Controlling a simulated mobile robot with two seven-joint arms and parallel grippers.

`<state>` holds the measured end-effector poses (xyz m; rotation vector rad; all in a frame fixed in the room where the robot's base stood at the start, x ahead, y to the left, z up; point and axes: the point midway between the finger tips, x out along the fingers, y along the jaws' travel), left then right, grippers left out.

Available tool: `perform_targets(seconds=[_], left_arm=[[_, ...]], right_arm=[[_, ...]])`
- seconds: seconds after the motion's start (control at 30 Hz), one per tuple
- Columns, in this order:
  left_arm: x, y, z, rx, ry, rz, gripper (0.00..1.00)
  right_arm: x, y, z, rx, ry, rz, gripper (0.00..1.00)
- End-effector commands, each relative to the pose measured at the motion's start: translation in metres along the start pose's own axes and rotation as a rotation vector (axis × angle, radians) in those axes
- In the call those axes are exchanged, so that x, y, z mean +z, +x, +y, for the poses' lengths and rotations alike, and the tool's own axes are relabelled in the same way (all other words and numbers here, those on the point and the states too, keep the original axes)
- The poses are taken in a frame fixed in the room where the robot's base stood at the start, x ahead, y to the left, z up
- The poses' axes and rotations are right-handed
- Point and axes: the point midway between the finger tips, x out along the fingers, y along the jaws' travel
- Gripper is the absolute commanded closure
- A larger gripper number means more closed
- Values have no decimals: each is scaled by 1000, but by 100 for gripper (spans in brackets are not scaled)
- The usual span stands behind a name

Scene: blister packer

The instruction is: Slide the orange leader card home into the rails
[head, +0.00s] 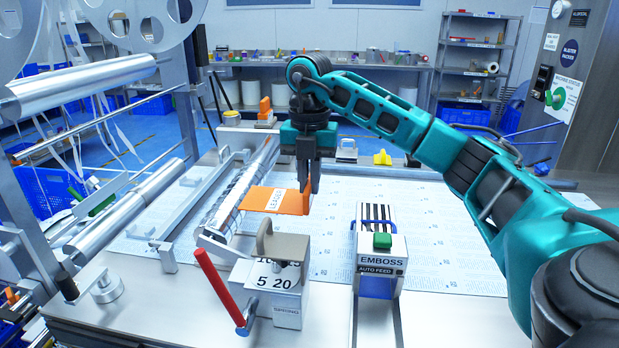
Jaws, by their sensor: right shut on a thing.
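The orange leader card (257,199) carries a white label reading LEADER. It lies roughly level, with its right end at my right gripper (309,188). That gripper points down and is shut on the card's upright orange tab at the right end. The card's left edge reaches the silvery rail assembly (233,200), which runs from front to back. I cannot tell how far the card sits in the rails. My left gripper is not in view.
A grey weight-like block (274,289) with a red-handled lever (219,289) stands in front of the card. The EMBOSS box (381,246) with a green button is at right. Metal rollers (125,208) fill the left.

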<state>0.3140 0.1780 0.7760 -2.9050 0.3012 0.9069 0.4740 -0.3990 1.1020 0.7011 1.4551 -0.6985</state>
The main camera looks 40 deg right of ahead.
Motion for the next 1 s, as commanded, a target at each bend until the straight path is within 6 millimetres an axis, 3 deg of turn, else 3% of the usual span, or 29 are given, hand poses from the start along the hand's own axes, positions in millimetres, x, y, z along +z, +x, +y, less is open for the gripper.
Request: perform_targets(seconds=[1.0], left_arm=[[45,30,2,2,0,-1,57]], right_arm=[[0,102,-1,-3,0,0,100]])
